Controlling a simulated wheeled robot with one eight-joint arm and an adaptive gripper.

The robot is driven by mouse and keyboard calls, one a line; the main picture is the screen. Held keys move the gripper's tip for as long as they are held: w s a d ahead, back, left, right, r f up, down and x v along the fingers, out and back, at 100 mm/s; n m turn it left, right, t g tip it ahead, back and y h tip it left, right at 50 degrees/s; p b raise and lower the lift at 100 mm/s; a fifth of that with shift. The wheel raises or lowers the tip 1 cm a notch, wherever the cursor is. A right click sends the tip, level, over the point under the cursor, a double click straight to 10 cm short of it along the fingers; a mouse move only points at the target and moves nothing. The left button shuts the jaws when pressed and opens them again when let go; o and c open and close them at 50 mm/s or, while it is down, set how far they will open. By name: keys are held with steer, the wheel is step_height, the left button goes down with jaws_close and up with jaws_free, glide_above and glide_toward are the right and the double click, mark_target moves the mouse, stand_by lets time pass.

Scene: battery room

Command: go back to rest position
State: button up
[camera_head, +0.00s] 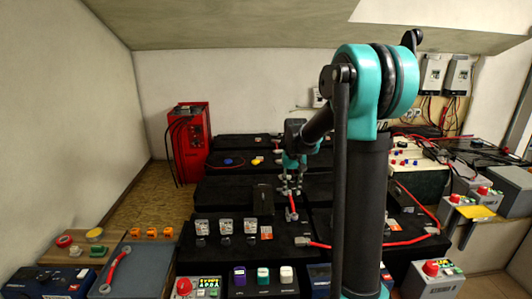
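My gripper (289,187) points down over the black battery tops near the middle of the view. It is small and dark here, and I cannot tell whether its fingers are open or shut. A short red cable (292,206) shows just below the fingertips. I cannot tell whether they touch it. My teal and black arm stands large at the right of centre and hides part of the batteries behind it.
A red cabinet (190,140) stands at the back left. Switches (226,227) and a control box with a red button (431,269) are in front. A blue-grey tray (124,268) holds a red-handled tool. Red cables (411,240) lie at right.

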steer(key=s+d+f+t, duration=0.1)
steer(key=s+f+t, duration=0.1)
steer(key=s, duration=1.1)
steer(key=s+d+f+t, duration=0.1)
steer(key=s+f, duration=0.4)
steer(key=s, duration=0.9)
steer(key=shift+s+d+t, duration=0.15)
steer(key=shift+d+t, duration=0.25)
steer(key=shift+d, duration=0.3)
